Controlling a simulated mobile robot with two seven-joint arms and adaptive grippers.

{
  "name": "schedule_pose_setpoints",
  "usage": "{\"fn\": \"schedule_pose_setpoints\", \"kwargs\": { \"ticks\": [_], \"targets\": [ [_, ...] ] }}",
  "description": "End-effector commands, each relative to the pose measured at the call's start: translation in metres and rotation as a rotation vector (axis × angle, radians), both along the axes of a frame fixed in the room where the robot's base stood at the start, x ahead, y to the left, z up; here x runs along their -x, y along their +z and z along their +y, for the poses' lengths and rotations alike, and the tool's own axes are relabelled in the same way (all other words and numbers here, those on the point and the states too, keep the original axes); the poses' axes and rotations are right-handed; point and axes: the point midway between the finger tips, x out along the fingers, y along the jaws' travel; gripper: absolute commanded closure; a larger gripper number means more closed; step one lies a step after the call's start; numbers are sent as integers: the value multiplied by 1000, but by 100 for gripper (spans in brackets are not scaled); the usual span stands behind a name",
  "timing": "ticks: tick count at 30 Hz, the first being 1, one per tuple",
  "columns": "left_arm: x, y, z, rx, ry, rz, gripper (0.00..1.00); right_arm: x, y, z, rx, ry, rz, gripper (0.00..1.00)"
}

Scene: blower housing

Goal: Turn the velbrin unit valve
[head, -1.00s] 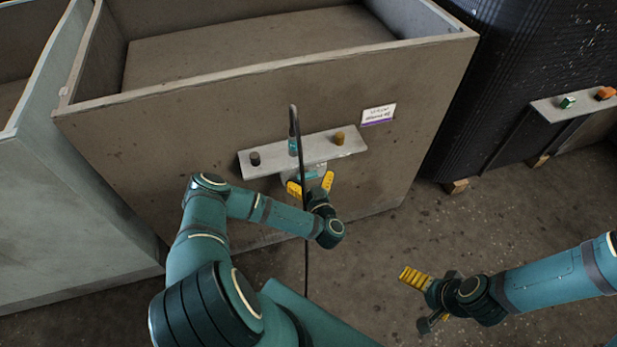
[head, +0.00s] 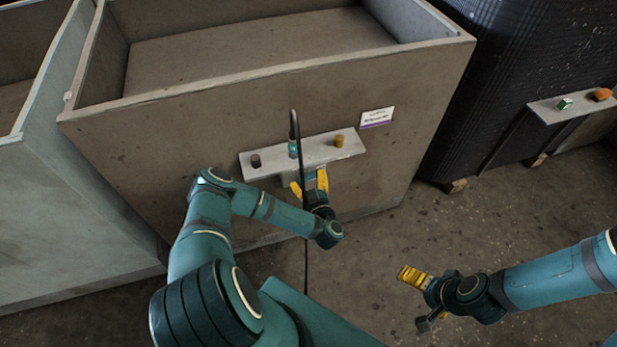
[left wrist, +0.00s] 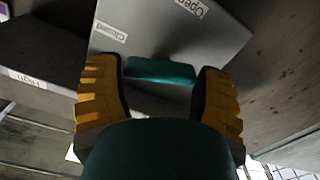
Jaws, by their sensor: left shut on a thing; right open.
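A teal handle (left wrist: 160,72) sits on a grey plate (left wrist: 185,40) marked "Open" and "Closed" in the left wrist view. My left gripper (left wrist: 160,88) has its yellow fingers on either side of this handle and is shut on it. In the head view my left gripper (head: 309,186) is below the grey shelf (head: 318,150) on the front of a brown housing (head: 215,130); the handle is hidden there. My right gripper (head: 420,302) is open and empty over the floor at the lower right.
On the shelf are a black knob (head: 255,161) and a yellow-brown knob (head: 339,141). A thin black line passes in front of the shelf. A white and purple label (head: 377,117) is on the housing. Green (head: 564,103) and orange (head: 602,94) knobs sit on another shelf at right.

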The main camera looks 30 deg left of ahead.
Motion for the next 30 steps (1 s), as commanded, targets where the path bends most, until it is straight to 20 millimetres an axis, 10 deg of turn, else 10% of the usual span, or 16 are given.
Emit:
{"fn": "schedule_pose_setpoints", "kwargs": {
  "ticks": [30],
  "targets": [
    [1, -2, 2, 590, 0, -693, 66, 4, 18, 1, -1, 2, 9, 0]
  ]
}}
